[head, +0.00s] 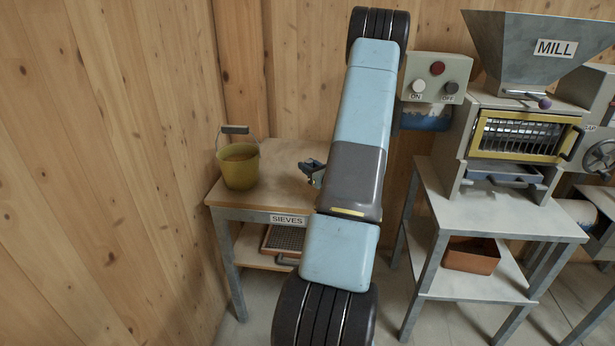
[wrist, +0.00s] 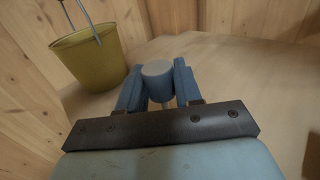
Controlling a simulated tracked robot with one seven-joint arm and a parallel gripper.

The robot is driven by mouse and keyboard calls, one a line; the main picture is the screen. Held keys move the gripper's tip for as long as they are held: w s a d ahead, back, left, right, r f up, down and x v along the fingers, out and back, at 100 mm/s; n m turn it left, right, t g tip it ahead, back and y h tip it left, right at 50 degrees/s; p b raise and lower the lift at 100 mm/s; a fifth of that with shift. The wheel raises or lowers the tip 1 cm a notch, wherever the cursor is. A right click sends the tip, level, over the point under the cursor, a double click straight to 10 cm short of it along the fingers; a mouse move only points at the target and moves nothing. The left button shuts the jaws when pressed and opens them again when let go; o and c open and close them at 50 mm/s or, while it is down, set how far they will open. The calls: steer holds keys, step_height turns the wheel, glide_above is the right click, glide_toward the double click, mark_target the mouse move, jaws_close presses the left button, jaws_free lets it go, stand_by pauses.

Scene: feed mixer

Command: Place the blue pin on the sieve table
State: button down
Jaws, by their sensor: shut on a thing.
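The blue pin (wrist: 157,70) shows in the wrist view as a grey-blue cylinder with a rounded top, between the two blue fingers of my gripper (wrist: 157,88). My gripper is shut on it. In the head view my gripper (head: 313,173) is small and dark beside my arm, over the right part of the sieve table; the pin cannot be made out there. The sieve table (head: 240,200) carries a SIEVES label on its front edge. Its top also shows behind the pin in the wrist view (wrist: 220,55). Whether the pin touches the tabletop I cannot tell.
A yellow-green bucket (head: 239,167) stands on the table's left part, left of my gripper. A sieve (head: 283,240) lies on the lower shelf. The mill (head: 520,130) stands on its own table at right, with a brown bin (head: 471,256) below. Wooden walls close behind.

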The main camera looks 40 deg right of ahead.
steer(key=shift+w+f, duration=0.7)
steer(key=shift+f, duration=1.65)
steer(key=c, duration=0.8)
jaws_free()
steer(key=shift+o, duration=0.2)
